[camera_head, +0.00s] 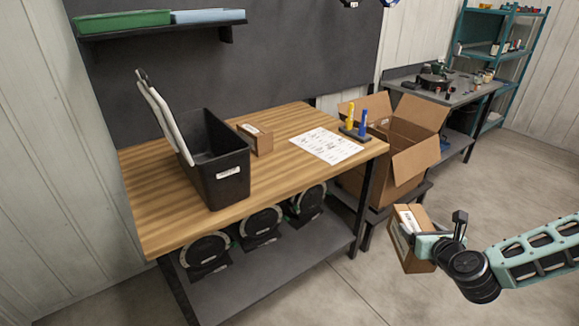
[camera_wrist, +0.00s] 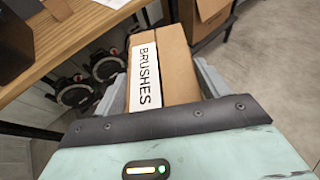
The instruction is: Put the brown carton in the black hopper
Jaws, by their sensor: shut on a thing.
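The black hopper (camera_head: 222,178) stands upright and open on the wooden table, with a white lid raised along its left side and a label on its front. The brown carton (camera_head: 411,250) is held in my gripper (camera_head: 418,240), out in front of the table and to the right of it. In the wrist view the carton (camera_wrist: 174,60) sits between the two fingers of my gripper (camera_wrist: 165,85), and its white label reads BRUSHES. My gripper is shut on the carton. The hopper's floor is mostly in shadow.
A small brown box (camera_head: 256,139) stands on the table (camera_head: 285,125) just right of the hopper. A large open cardboard box (camera_head: 395,150) stands beyond the table's right edge.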

